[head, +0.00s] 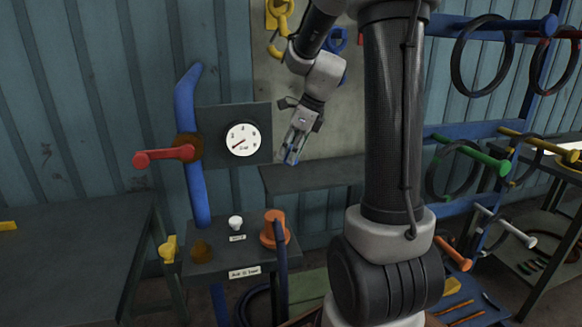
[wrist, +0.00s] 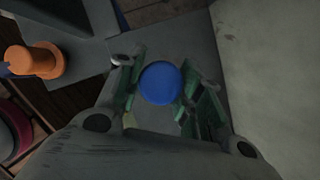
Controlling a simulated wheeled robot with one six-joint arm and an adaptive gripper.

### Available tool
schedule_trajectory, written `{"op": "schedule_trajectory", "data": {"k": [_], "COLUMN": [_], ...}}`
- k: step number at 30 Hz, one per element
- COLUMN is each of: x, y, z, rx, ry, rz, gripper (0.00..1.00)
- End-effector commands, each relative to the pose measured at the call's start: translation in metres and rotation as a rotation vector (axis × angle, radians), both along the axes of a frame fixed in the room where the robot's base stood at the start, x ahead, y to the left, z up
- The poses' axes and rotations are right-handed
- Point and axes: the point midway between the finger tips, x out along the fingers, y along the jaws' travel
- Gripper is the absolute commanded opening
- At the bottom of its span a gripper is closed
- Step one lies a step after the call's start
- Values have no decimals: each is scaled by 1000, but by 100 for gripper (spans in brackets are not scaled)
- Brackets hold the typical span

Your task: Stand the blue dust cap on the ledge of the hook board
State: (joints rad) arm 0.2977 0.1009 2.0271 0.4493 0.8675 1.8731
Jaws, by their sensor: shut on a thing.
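The blue dust cap shows in the wrist view (wrist: 160,83) as a round blue disc between the two green-padded fingers. My gripper (wrist: 160,92) is shut on it. In the head view my gripper (head: 291,158) points down, with a bit of blue at its fingertips, in front of the hook board. The hook board (head: 268,85) is a pale grey panel on the wall, partly hidden by my arm. Its dark ledge (head: 310,178) runs below it. The cap appears over or near the ledge in the wrist view; the gap between them cannot be judged.
A hose rack (head: 490,140) fills the right.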

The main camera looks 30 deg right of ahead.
Motion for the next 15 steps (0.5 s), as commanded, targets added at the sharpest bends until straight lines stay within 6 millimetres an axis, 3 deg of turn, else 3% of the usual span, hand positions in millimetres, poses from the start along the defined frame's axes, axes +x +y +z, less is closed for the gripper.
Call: {"op": "schedule_trajectory", "data": {"k": [15], "x": [4], "y": [-1], "z": [-52], "rx": [-1], "ry": [-2], "rz": [0], "gripper": [20]}}
